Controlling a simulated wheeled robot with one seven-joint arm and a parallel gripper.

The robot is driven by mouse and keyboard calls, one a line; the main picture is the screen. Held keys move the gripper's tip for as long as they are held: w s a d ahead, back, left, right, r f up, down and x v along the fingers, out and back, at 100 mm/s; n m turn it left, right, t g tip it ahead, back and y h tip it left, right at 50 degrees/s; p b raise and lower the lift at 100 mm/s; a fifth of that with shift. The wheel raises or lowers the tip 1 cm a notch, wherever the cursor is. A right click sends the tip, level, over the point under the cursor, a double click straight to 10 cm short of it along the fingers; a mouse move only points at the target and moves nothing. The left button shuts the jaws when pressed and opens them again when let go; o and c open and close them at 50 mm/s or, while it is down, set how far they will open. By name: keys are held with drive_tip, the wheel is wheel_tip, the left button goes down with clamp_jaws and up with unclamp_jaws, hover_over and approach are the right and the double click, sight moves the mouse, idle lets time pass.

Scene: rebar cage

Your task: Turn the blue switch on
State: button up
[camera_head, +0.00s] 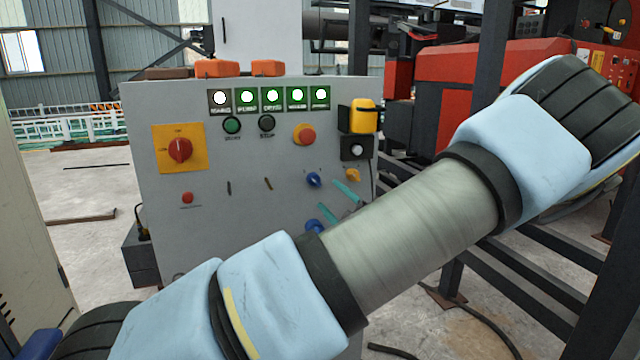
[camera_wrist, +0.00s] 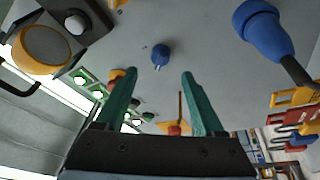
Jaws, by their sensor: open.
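In the head view my gripper (camera_head: 347,201) shows just right of the switches, partly behind my arm. I see no contact with either switch.
The panel also carries a red switch on a yellow plate (camera_head: 180,149), a red-orange button (camera_head: 304,134), a small yellow knob (camera_head: 352,175) and several lit green indicators (camera_head: 272,98). A yellow-topped box (camera_head: 362,117) juts from its right edge. Dark metal frames stand at right.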

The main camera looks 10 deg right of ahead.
sight(317, 184)
drive_tip(key=p+x, duration=0.1)
drive_tip(key=x, duration=0.5)
drive_tip(key=shift+w+a+p, duration=0.15)
drive_tip(key=shift+w+p, duration=0.15)
drive_tip(key=shift+w, duration=0.05)
clamp_jaws()
